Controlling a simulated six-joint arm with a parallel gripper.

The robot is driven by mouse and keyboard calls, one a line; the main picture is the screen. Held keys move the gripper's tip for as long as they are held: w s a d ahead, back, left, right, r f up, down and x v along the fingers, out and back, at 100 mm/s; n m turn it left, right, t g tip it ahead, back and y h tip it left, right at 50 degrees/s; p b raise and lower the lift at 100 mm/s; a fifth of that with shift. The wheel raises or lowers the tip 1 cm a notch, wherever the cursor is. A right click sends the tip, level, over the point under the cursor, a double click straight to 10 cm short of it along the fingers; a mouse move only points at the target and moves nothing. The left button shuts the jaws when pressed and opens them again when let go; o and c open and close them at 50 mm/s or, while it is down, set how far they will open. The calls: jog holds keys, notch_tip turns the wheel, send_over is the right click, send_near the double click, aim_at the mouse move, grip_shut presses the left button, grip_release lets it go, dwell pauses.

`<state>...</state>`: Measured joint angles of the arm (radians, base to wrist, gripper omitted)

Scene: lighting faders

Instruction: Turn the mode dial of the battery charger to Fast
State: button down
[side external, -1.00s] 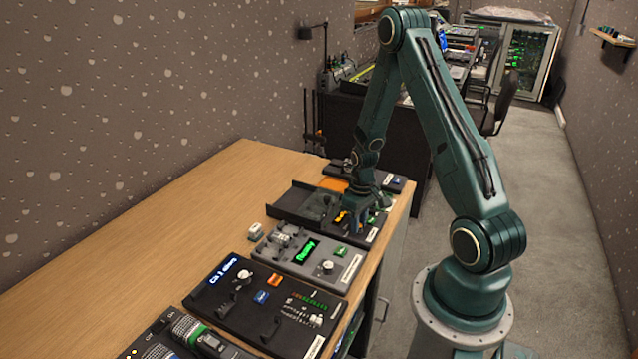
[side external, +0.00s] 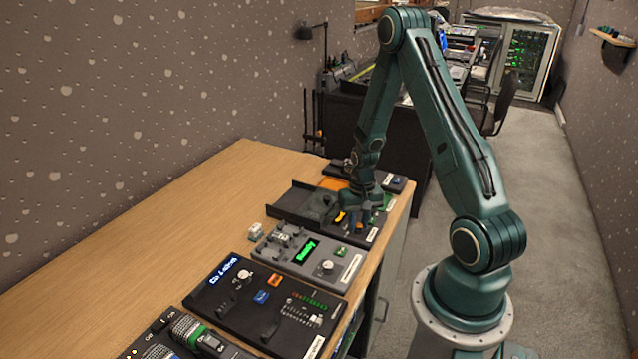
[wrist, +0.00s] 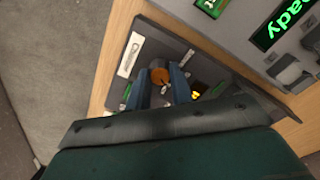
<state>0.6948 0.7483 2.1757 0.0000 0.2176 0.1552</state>
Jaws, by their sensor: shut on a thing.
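The dark device under my gripper, which I take as the battery charger, lies near the table's right edge in the side view; its white label (wrist: 130,54) is too small to read. A round orange-brown dial (wrist: 160,76) shows between my fingertips in the wrist view. My gripper (wrist: 160,80) points down at it, with one blue finger on each side, shut on the dial. The dial's pointer and mode marks cannot be read. Small lit yellow figures (wrist: 196,95) show beside the right finger. In the side view my gripper (side external: 355,217) hides most of the dial.
A grey device with a green "Ready" display (side external: 306,251) stands close in front, with a white knob (side external: 327,267). A dark panel (side external: 225,300) with switches and sliders is nearer. The wooden table (side external: 170,220) is clear at left.

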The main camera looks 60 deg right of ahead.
aim_at(358, 225)
jog(key=m, duration=0.5)
dwell(0.4)
jog(key=c, duration=1.2)
grip_release()
jog(key=shift+c, duration=0.2)
jog(key=shift+r, duration=0.1)
notch_tip(358, 225, up, 14)
